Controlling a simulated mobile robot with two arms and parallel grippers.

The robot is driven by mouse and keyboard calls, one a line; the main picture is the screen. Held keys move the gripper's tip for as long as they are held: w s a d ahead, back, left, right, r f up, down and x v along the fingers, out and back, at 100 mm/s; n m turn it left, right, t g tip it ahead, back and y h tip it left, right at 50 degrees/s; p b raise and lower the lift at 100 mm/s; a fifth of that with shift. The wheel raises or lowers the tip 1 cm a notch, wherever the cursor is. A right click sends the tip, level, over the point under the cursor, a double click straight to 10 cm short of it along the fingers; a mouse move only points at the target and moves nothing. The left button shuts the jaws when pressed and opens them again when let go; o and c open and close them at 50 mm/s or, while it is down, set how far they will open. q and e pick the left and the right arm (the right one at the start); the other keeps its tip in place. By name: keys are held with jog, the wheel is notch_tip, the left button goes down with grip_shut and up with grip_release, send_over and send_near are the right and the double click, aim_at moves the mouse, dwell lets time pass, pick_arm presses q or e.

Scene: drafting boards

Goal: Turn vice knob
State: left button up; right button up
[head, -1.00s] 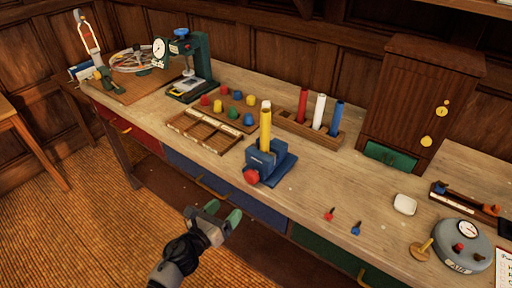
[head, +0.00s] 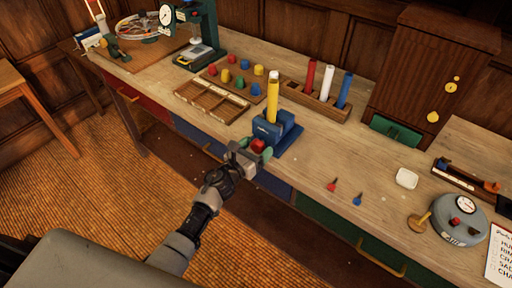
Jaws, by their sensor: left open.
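The blue vice (head: 285,131) stands at the front edge of the workbench, with a yellow rod (head: 273,98) upright in its jaws. Its red knob (head: 258,145) faces the front, toward my arm. My left gripper (head: 257,154) is at the knob, its green-tipped fingers open on either side of it. The gripper partly hides the knob, and I cannot tell whether the fingers touch it. My right gripper is not in view.
A wooden sorting tray (head: 212,101) and several coloured pegs lie left of the vice. A rack (head: 315,101) holds red, white and blue rods behind it. Small red (head: 332,185) and blue (head: 357,199) pieces lie to the right. A round grey air gauge (head: 461,220) stands farther right.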

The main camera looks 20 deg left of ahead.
pick_arm(q)
jog(key=shift+c, duration=0.8)
jog(key=c, duration=0.8)
jog(key=shift+o, duration=0.2)
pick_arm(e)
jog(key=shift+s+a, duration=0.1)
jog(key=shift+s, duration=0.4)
pick_arm(q)
jog(key=shift+n, duration=0.4)
